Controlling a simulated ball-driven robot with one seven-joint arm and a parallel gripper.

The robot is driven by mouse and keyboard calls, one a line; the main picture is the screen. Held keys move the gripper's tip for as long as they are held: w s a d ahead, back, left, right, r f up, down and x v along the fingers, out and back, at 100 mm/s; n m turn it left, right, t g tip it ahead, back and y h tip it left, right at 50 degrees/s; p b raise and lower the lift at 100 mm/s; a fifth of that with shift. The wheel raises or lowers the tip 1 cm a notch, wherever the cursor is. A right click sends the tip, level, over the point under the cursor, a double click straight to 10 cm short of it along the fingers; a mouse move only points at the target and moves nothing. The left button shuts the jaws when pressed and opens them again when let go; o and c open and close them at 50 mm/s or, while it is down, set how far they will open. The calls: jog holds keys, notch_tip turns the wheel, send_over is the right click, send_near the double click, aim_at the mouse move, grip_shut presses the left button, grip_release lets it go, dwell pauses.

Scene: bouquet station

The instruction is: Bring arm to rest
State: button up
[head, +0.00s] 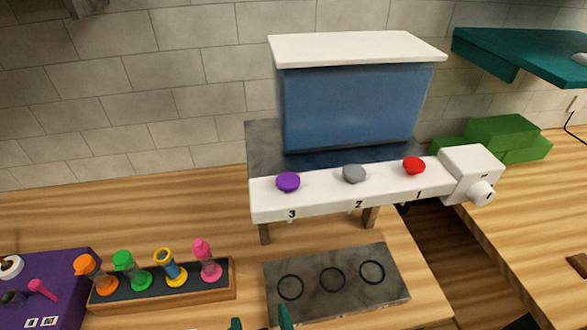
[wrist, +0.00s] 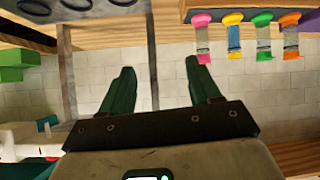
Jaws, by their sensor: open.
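My gripper (head: 261,321) shows only as two green fingertips at the bottom edge of the head view, in front of the grey slab with rings. In the wrist view my gripper (wrist: 160,82) has its two green fingers spread apart with nothing between them. The rest of my arm is hidden in the head view.
A white dispenser bar (head: 330,194) with purple, grey and red knobs stands behind the ringed grey slab (head: 336,310). A wooden rack (head: 222,283) of coloured-topped tubes and a purple mat (head: 70,273) lie left. Green blocks (head: 500,133) sit right.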

jog(key=w+d+f+m+g+h, duration=0.15)
jog(key=d+f, duration=0.25)
jog(key=d, duration=0.5)
jog(key=w+d+f+m+g+h, duration=0.1)
jog(key=w+d+f+g, duration=0.15)
jog(key=d+f, duration=0.45)
jog(key=s+d+f+m+g, duration=0.1)
jog(key=s+d+f, duration=0.1)
jog(key=d, duration=0.6)
jog(key=s+d+f+m, duration=0.1)
jog(key=s+d, duration=0.1)
jog(key=d, duration=0.5)
jog(key=s+d+f+g+b, duration=0.1)
jog(key=s+f+g+b, duration=0.1)
jog(key=s+f+b, duration=0.3)
jog(key=s+d+f+g+b, duration=0.1)
jog(key=s+f+b, duration=0.4)
jog(key=f, duration=0.6)
jog(key=shift+s+f+g+h, duration=0.35)
jog(key=shift+s+g, duration=0.2)
jog(key=shift+g, duration=0.15)
jog(key=shift+c, duration=0.3)
